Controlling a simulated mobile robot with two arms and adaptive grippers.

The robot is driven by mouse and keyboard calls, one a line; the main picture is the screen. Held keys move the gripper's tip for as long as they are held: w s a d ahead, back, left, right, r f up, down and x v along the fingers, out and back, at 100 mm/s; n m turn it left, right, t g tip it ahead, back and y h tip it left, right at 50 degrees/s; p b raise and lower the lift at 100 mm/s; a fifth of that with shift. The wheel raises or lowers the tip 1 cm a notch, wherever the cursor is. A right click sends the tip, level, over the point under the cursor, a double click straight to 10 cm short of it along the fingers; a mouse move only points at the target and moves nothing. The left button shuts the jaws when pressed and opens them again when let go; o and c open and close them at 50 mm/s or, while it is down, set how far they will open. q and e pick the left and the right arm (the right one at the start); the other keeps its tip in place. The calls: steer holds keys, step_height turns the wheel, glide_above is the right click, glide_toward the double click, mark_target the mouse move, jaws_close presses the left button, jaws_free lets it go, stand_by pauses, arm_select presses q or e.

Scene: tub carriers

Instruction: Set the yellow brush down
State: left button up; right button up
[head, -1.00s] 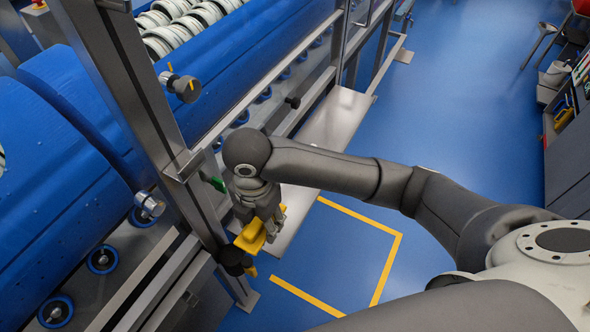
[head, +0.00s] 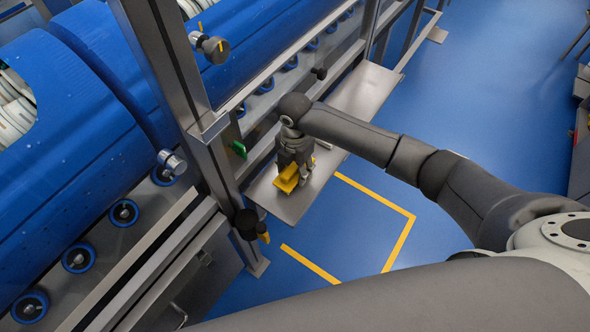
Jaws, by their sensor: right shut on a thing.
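The yellow brush (head: 287,178) is in my right gripper (head: 296,176), low over the near end of the grey metal shelf (head: 350,104). The gripper points down and is shut on the brush. I cannot tell whether the brush touches the shelf. The fingers hide part of it. My left gripper is not in view.
A steel post (head: 178,75) and the large blue drums (head: 70,150) stand left of the shelf. A black knob with a yellow part (head: 247,224) sticks out near the shelf's near end. The shelf beyond my gripper is bare. Yellow lines (head: 400,245) mark open blue floor.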

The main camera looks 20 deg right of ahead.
steer(key=shift+f, duration=0.7)
steer(key=o, duration=0.9)
step_height(320, 180, up, 12)
steer(key=shift+r, duration=0.1)
steer(key=shift+s, duration=0.1)
